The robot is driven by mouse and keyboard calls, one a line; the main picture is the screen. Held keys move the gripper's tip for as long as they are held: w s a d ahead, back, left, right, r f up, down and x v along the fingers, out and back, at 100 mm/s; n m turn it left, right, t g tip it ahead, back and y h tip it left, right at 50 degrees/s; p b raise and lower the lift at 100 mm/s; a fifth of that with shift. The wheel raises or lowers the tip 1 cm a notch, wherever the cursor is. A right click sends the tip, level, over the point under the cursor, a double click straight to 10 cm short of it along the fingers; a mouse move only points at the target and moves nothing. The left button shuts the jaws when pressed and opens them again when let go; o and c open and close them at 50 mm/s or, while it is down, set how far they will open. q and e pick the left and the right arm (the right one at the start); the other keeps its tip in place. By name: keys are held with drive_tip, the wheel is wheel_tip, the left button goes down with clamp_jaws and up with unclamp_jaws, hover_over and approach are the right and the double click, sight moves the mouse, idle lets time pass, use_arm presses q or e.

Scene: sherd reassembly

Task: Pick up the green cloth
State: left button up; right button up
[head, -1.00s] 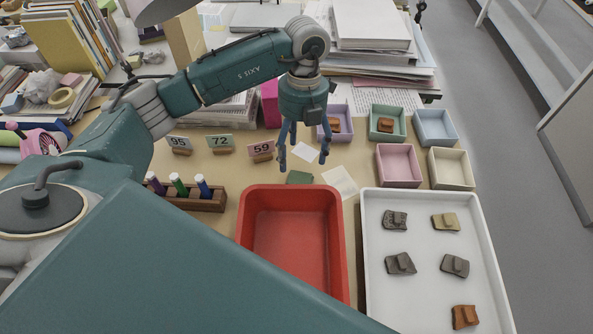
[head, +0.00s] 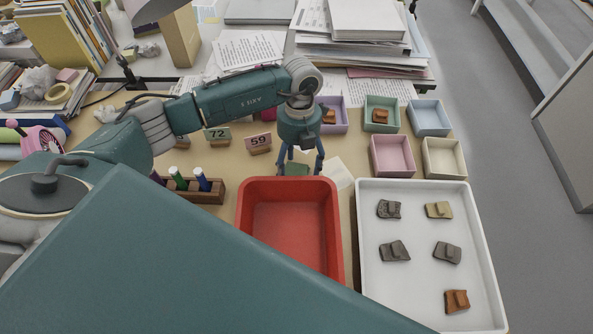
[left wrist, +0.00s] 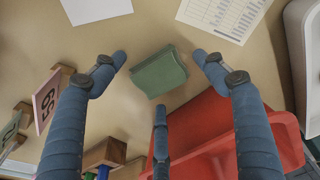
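The green cloth (head: 297,169) is a small folded pad lying on the table just behind the red tray. It also shows in the left wrist view (left wrist: 158,72), apart from the fingers. My left gripper (head: 301,170) is above the cloth with its fingers spread around it. In the left wrist view the left gripper (left wrist: 161,80) is open and empty, with two fingers at the sides of the cloth and a third below it. My right gripper is not in view.
The red tray (head: 245,215) stands close in front of the cloth. A white tray (head: 425,310) with several sherds is at right. Number cards, including 59 (head: 258,141), and a marker rack (head: 208,196) are at left. Small boxes, including a pink one (head: 393,155), stand at back right.

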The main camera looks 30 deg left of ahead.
sight(297, 169)
use_arm(q)
drive_tip(key=c, duration=1)
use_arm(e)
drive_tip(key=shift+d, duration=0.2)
use_arm(q)
drive_tip(key=shift+r, duration=0.15)
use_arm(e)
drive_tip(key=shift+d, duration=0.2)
